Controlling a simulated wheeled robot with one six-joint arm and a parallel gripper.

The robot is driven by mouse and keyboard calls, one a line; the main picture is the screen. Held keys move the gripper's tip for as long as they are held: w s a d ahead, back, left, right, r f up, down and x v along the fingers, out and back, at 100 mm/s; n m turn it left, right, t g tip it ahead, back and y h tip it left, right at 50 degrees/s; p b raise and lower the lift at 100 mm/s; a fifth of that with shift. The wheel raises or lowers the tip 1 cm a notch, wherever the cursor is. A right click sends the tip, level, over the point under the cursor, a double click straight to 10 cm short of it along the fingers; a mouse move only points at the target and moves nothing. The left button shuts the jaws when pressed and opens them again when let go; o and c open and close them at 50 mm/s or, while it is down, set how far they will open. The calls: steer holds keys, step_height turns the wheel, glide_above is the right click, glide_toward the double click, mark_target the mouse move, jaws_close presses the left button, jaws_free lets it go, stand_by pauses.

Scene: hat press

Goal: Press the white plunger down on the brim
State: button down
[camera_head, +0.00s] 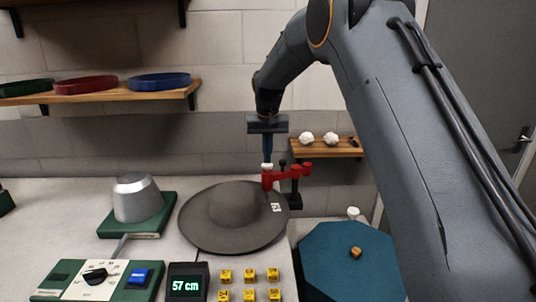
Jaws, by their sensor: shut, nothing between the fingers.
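The white plunger (267,166) is a small white cap on top of a red stamp device (284,177), whose arm reaches over the hat's right edge. A grey wide-brimmed hat (233,216) lies flat on the table, with a small white label (276,207) on its brim beneath the device. My gripper (267,158) points straight down with its fingers shut and nothing between them. Its fingertips are right above the white plunger, touching it or very close; I cannot tell which.
A metal dome on a green base (149,231) stands left of the hat. A control panel (97,281), a "57 cm" display (187,283) and several yellow blocks (249,275) sit in front. A blue octagonal surface (345,268) is at right. Shelves (111,95) are behind.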

steer(key=shift+s+f, duration=0.1)
steer(key=shift+f, duration=0.05)
steer(key=w+p+v, duration=0.2)
steer(key=p+v, duration=0.3)
steer(key=v, duration=0.6)
steer(key=shift+w+p, duration=0.25)
steer(key=shift+p, duration=0.1)
stand_by(0.4)
steer(key=shift+d, duration=0.1)
steer(key=s+d+f+b, duration=0.2)
steer(key=s+d+f, duration=0.3)
steer(key=s, duration=0.8)
steer(key=s+d+f+b, duration=0.3)
steer(key=s+d+f, duration=0.2)
steer(key=s, duration=0.8)
steer(key=s+d+f+g+b, duration=0.1)
steer(key=s+d+f+b, duration=0.1)
steer(key=s+d+f, duration=0.3)
steer(key=s+f, duration=0.4)
steer(key=s, duration=0.4)
steer(key=shift+s+d, duration=0.15)
